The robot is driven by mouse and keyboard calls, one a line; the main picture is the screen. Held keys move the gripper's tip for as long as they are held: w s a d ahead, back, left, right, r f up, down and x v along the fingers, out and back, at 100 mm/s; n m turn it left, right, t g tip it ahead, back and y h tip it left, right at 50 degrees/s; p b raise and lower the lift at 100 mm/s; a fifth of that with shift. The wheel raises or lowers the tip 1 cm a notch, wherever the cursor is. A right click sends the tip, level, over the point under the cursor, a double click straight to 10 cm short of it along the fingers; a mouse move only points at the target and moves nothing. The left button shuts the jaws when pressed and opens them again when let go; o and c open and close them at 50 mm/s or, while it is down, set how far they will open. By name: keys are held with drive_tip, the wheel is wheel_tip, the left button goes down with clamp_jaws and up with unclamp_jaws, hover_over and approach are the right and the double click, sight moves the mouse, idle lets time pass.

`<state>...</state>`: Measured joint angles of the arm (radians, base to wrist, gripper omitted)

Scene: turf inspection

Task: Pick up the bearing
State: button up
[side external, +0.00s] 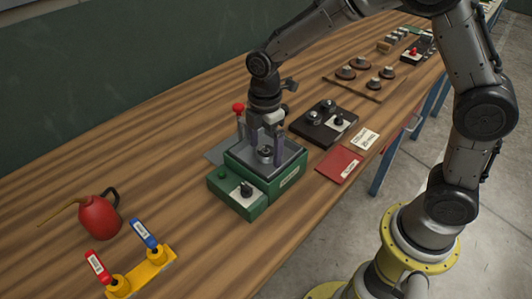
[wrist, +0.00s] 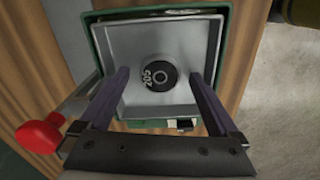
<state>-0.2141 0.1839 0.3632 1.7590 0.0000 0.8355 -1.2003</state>
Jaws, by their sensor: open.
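The bearing (wrist: 157,71) is a dark ring with a light centre and the marking 205. It lies on the grey floor of a green-walled tray, and it also shows in the side external view (side external: 265,153). The tray (wrist: 222,22) is the top of a green box (side external: 287,181). My gripper (wrist: 166,75) is open, with its purple fingers reaching down into the tray on either side of the bearing. The fingers appear apart from the bearing. In the side view my gripper (side external: 265,150) points straight down over the tray.
A red-knobbed lever (side external: 239,108) stands close behind the box. A black block (side external: 324,124), a red booklet (side external: 339,164) and a white card (side external: 365,139) lie to the right. A red oil can (side external: 99,217) and yellow stand (side external: 141,271) are at left. Bare wood lies between.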

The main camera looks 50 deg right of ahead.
clamp_jaws()
idle(0.4)
drive_tip(key=shift+r, duration=0.1)
